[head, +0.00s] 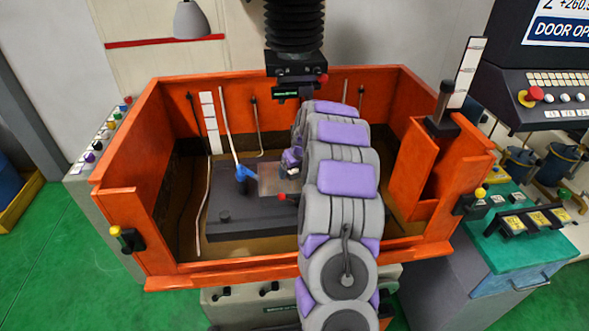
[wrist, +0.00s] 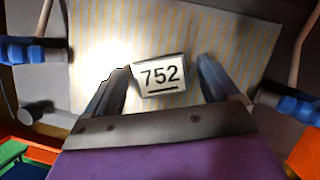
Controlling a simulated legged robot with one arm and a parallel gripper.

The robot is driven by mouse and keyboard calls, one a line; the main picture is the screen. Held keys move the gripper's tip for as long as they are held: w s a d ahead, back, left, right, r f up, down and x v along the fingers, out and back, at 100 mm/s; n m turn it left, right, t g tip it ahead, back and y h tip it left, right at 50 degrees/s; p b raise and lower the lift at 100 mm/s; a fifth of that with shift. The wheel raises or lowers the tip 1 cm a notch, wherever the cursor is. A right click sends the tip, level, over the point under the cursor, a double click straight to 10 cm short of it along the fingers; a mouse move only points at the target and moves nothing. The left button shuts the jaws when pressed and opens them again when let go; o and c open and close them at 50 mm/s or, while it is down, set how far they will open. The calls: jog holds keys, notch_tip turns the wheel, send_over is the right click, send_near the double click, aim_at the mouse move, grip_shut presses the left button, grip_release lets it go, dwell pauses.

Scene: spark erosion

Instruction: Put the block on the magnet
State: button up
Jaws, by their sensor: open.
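In the wrist view the block (wrist: 160,77) is a small pale piece marked 752 with a dark edge. It lies over the magnet (wrist: 235,25), a pale plate with thin yellow stripes, and appears to rest on it. My gripper (wrist: 162,80) is open, with one dark finger on each side of the block. A gap shows at the right finger; the left finger is close to the block's edge, and contact there is unclear. In the head view the magnet (head: 268,180) shows as a light patch left of my arm. My arm hides the block there.
The magnet sits on a dark table (head: 240,215) inside an orange tank (head: 220,275) with high walls. A blue nozzle (head: 245,179) stands at the magnet's left. A black machine head (head: 295,65) hangs above. Blue hose fittings (wrist: 288,105) flank the gripper in the wrist view.

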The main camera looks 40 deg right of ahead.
jog(key=shift+d, duration=0.1)
jog(key=shift+s+r, duration=0.2)
jog(key=shift+r, duration=0.4)
jog(key=v, duration=0.6)
jog(key=s+a+r+n+g+y, duration=0.1)
jog(key=s+a+r+n, duration=0.2)
jog(key=s+a+n, duration=0.45)
jog(key=s+a+r+n+g, duration=0.15)
jog(key=a+n, duration=0.35)
jog(key=a, duration=0.5)
jog(key=s+a+r+n+g+y, duration=0.1)
jog(key=s+a+r+n, duration=0.2)
jog(key=s+a+n, duration=0.35)
jog(key=s+a+n+g, duration=0.1)
jog(key=s+a+n, duration=0.3)
jog(key=s+n, duration=0.2)
jog(key=s+a+n+g, duration=0.1)
jog(key=s+a+n, duration=0.3)
jog(key=s, duration=0.6)
jog(key=s+a+n+g+h, duration=0.1)
jog(key=s+a+n, duration=0.3)
jog(key=s+n, duration=0.4)
jog(key=shift+a+f+n+p, duration=0.25)
jog(key=shift+n+p, duration=0.15)
jog(key=shift+n, duration=0.2)
jog(key=shift+f, duration=0.1)
